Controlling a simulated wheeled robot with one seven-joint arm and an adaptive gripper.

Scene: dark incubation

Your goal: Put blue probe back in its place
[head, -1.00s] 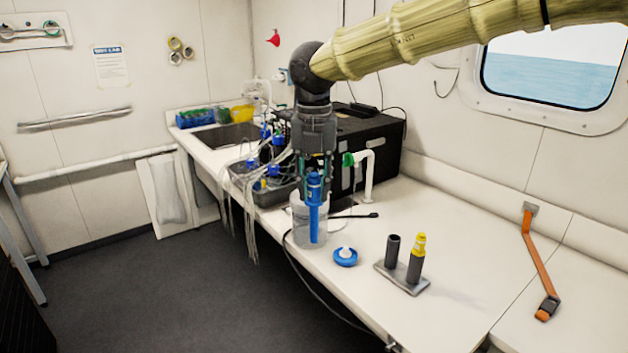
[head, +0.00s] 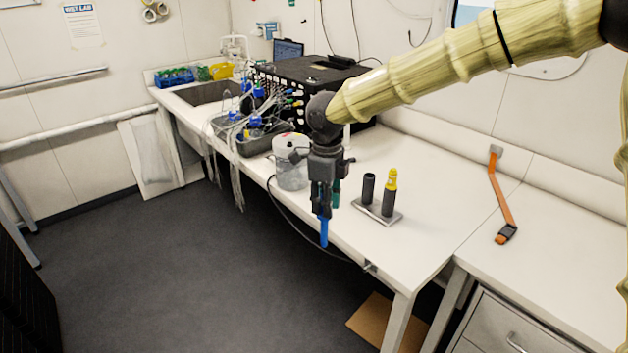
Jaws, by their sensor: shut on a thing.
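My gripper (head: 325,200) points down and is shut on the blue probe (head: 324,233), whose lower part hangs below the fingers. The probe is upright and appears near the bench's front edge; its exact height is unclear. To its right stands a grey holder (head: 377,212) with two dark tubes. The left tube (head: 368,187) looks empty. The right tube (head: 388,204) holds a yellow probe (head: 391,178). The gripper is apart from the holder, to its left.
A clear jar (head: 291,177) stands behind and left of the gripper. A tray of bottles and tubing (head: 250,140) and a black crate (head: 310,90) are farther back. An orange strap (head: 501,200) lies at the right. The bench around the holder is mostly clear.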

